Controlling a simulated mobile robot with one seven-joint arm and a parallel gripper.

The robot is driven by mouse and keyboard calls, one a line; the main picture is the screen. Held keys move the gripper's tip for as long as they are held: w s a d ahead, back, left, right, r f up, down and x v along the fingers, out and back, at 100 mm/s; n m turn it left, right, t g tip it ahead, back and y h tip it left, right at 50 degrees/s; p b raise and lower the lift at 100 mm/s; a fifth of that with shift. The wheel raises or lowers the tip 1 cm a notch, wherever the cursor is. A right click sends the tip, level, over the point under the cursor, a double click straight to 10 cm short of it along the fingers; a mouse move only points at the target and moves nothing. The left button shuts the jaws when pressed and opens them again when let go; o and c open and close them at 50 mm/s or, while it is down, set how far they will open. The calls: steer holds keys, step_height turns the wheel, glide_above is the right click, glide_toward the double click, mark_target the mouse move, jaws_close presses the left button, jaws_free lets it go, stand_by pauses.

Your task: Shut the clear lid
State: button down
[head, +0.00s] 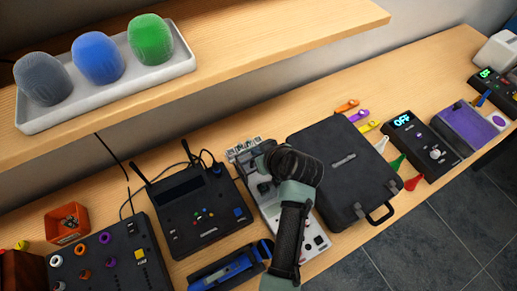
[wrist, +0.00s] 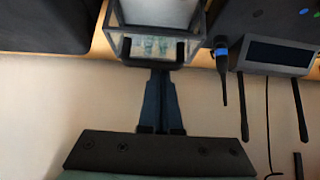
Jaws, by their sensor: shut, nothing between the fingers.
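The clear lid (wrist: 118,42) shows in the wrist view as a see-through, dark-edged cover at the top middle, on the wall side of a pale grey instrument. It looks raised, but its exact angle is hard to tell. In the head view the grey instrument (head: 252,190) stands between a black radio-like unit and a black case, and my arm covers much of it. My gripper (wrist: 163,72) is shut and empty, its fingertips close to the lid's near edge. Whether they touch it cannot be told. In the head view the fingers are hidden behind my wrist.
The black case (head: 335,165) stands close on the right and the black unit (head: 192,208) with antennas close on the left. A blue-ended plug (wrist: 221,50) and cable hang beside the lid. A shelf (head: 260,45) with a tray of colored foam covers overhangs the back.

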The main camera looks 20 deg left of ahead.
steer(key=s+d+p, duration=0.1)
steer(key=s+d, duration=0.4)
steer(key=shift+d, duration=0.1)
stand_by(0.3)
